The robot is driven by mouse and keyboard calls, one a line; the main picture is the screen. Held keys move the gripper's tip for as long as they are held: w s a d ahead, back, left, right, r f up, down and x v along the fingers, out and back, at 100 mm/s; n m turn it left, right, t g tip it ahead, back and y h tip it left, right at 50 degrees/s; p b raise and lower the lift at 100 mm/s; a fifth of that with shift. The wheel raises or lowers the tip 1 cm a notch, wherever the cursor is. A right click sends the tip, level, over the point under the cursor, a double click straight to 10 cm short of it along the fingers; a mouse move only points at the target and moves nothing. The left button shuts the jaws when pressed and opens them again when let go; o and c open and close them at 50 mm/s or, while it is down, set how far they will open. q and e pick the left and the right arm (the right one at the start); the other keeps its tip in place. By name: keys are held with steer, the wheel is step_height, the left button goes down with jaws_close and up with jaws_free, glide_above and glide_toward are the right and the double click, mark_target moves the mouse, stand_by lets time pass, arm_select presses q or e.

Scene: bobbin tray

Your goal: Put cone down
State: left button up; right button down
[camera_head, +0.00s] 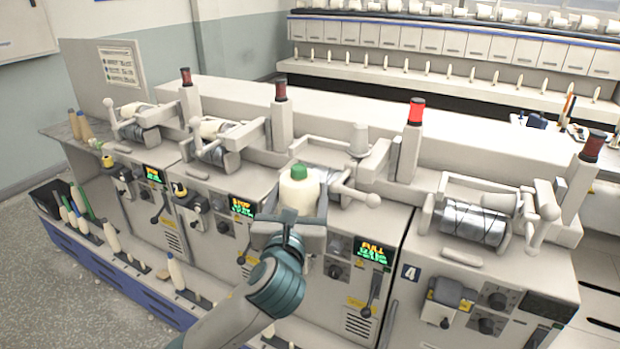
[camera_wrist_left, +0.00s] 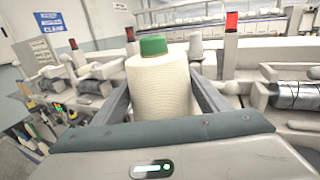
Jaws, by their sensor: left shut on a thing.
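A cream yarn cone (camera_head: 299,192) with a green top is held in my left gripper (camera_head: 299,212), in front of the third winding unit of the machine. In the left wrist view the cone (camera_wrist_left: 160,88) stands upright between the two fingers of my left gripper (camera_wrist_left: 162,100), which are shut on its sides. The cone's lower part is hidden by the gripper. The third unit's display (camera_head: 372,251) reads FULL, and its lamp (camera_head: 416,111) is bright red. My right gripper is in neither view.
A metal drum (camera_head: 472,222) on unit 4 lies to the right, with cradle arms sticking out. Units with cream packages (camera_head: 212,128) stand to the left. Several bobbins (camera_head: 177,272) stand along the low front ledge. A long rack (camera_head: 450,65) runs behind.

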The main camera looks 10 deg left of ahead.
arm_select(q)
steer(key=f, duration=0.1)
steer(key=s+a+f, duration=0.1)
steer(key=a+f, duration=0.1)
steer(key=f, duration=0.1)
steer(key=shift+s+a+f, duration=0.1)
steer(key=shift+s, duration=0.3)
steer(key=s+a+f+b, duration=0.1)
steer(key=s+a+f, duration=0.4)
steer(key=s+f, duration=0.2)
steer(key=shift+s+a+m+h, duration=0.3)
steer(key=shift+s+a, duration=0.1)
steer(key=shift+s, duration=0.7)
steer(key=shift+f, duration=0.1)
